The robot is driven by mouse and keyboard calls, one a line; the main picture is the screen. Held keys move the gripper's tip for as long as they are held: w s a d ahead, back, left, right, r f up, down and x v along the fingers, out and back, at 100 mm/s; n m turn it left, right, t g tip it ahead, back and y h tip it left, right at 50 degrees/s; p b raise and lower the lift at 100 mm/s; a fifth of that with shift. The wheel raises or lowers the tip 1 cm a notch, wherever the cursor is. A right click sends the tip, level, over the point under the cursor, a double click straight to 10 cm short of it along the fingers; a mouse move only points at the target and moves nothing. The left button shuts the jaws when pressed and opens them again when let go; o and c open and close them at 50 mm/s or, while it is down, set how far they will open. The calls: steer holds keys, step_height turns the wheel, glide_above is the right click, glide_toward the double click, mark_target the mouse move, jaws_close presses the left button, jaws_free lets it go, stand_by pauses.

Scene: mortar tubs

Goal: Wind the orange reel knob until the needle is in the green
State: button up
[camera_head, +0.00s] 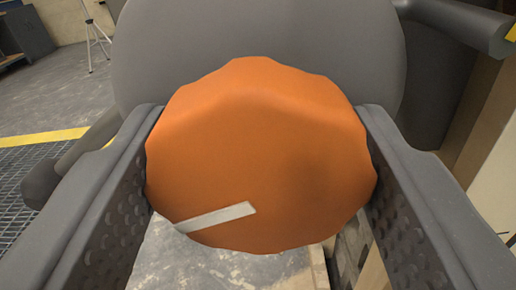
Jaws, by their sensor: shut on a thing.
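The orange reel knob (275,140) fills the middle of the view, with a faceted edge and a pale pointer stripe (216,217) on its face. The stripe runs from near the middle toward the lower left. My gripper (262,185) is shut on the knob, with one dimpled finger at its left side and one at its right. A large grey rounded body (185,45) is behind the knob. No gauge, needle or green zone shows in this view.
A tripod (92,35) and a dark cabinet (28,35) stand at the far left. A yellow floor line (45,137) and a dark grating (28,180) lie at left. Wooden parts (485,120) are close at right. Grey floor (190,262) shows below the knob.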

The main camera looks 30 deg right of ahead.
steer(key=m+b, duration=0.2)
steer(key=m, duration=0.2)
steer(key=shift+d+m, duration=0.1)
steer(key=shift+m, duration=0.3)
steer(key=o, duration=1)
steer(key=p+v, duration=0.3)
steer(key=v, duration=1.1)
steer(key=shift+w, duration=0.15)
